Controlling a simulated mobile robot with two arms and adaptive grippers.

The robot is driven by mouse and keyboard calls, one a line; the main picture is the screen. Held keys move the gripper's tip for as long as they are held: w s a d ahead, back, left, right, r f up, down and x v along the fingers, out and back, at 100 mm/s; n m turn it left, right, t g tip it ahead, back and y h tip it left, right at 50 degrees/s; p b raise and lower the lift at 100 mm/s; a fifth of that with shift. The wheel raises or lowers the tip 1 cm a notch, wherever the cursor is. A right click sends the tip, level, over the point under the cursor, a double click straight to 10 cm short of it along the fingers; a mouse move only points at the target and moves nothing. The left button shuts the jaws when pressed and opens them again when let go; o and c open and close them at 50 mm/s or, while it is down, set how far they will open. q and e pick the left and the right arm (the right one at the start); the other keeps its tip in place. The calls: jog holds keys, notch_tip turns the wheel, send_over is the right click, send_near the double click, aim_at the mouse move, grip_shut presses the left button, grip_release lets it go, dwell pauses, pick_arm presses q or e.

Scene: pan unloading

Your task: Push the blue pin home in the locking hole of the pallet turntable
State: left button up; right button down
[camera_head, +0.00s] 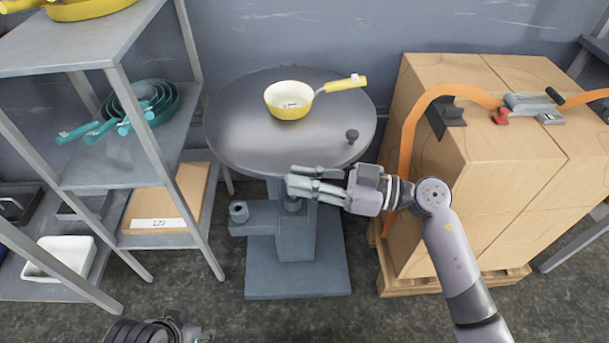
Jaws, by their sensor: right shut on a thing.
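The pallet turntable (235,145) has a round grey top on a blue-grey pedestal and base plate. My right gripper (290,183) reaches in from the right, just below the front rim of the top. Its fingers are shut on a small blue-grey pin (292,203), which stands at the pedestal's bracket and is partly covered by the fingers. The locking hole is hidden, so I cannot tell how deep the pin sits. A short cylinder (239,211) stands on the bracket's left end. At the bottom left edge, a dark part of my left arm shows; its fingers do not.
A shelf (150,140) with teal pans (150,104) stands left. Strapped wooden boxes (480,160) on a pallet stand close on the right. Floor in front is clear.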

jog(key=shift+f, duration=0.55)
jog(key=c, duration=1.4)
grip_release()
jog(key=shift+c, duration=0.2)
jog(key=shift+d, duration=0.1)
jog(key=v, duration=1.1)
jog(key=shift+s+d, duration=0.15)
jog(key=shift+d, duration=0.2)
jog(key=shift+r, duration=0.1)
